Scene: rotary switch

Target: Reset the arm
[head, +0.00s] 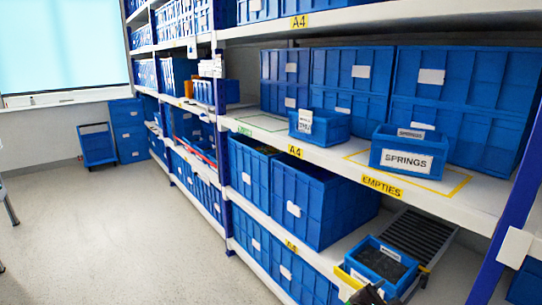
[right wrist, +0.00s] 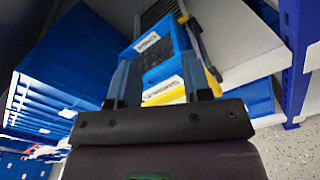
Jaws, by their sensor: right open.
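My right gripper (head: 368,294) shows only as a dark piece at the bottom edge of the head view, in front of a small blue bin (head: 381,262) with dark contents. In the right wrist view my right gripper (right wrist: 158,82) is open, its two fingers pointing up the picture. Between and beyond the fingers are the labelled small blue bin (right wrist: 155,55) and a yellow edge with a white label (right wrist: 163,92). I cannot tell whether the fingers touch the bin. Nothing is clearly held. My left gripper is not in view.
A shelf rack holds large blue bins (head: 300,205) and a SPRINGS bin (head: 408,155) on the white shelf above. A dark roller track (head: 415,240) lies behind the small bin. A blue upright (head: 510,200) stands at right. The floor (head: 110,230) at left is clear.

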